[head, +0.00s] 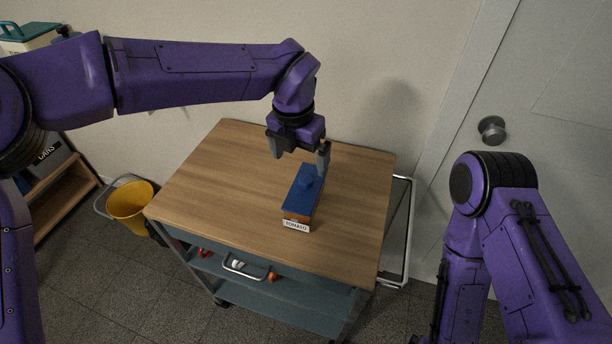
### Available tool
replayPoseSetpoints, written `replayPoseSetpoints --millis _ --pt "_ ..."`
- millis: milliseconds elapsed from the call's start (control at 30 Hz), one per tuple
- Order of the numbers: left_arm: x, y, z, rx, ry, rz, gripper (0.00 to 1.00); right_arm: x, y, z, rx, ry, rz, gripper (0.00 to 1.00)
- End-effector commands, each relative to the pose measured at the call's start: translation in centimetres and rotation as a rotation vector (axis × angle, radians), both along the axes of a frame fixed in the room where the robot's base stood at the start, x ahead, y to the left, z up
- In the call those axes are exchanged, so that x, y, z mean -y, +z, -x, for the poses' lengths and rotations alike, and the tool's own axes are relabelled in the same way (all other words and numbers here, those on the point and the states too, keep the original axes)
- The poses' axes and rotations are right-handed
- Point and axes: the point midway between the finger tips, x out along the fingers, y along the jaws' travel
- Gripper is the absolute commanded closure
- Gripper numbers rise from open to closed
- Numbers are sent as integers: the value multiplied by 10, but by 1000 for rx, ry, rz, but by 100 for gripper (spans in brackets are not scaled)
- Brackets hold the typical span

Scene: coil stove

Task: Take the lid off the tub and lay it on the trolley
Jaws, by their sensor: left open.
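The tub (296,225) stands on the wooden top of the trolley (220,180), right of its middle. It is a long box with an orange-brown side and a white label on its front end. Whether a finger touches the lid I cannot tell. My right arm is at the right, and its gripper is out of the picture.
The trolley top is bare around the tub. A yellow bucket (130,203) stands on the floor at the left, beside a wooden shelf unit (62,190). A wall is behind, and a door (540,110) is at the right.

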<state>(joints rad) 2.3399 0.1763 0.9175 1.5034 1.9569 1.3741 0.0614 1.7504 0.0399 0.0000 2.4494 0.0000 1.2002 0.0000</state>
Motion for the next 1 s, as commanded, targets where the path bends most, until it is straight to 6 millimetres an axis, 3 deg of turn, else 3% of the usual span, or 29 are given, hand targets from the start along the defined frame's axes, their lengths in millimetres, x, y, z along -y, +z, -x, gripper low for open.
replayPoseSetpoints --millis 500,733,767,900,1000 --pt "13 -77 -12 -2 -11 -2 0 0 27 0 -1 0 -1 0" --pt "13 -82 -12 -1 -10 -1 0 0 25 0 -1 0 0 0" --pt "13 -82 -12 -1 -10 -1 6 0 25 0 -1 0 0 0" --pt "12 -82 -12 -1 -10 -1 51 0 25 0 -1 0 0 0" --pt "12 -82 -12 -1 -9 -1 52 0 25 0 -1 0 0 0"
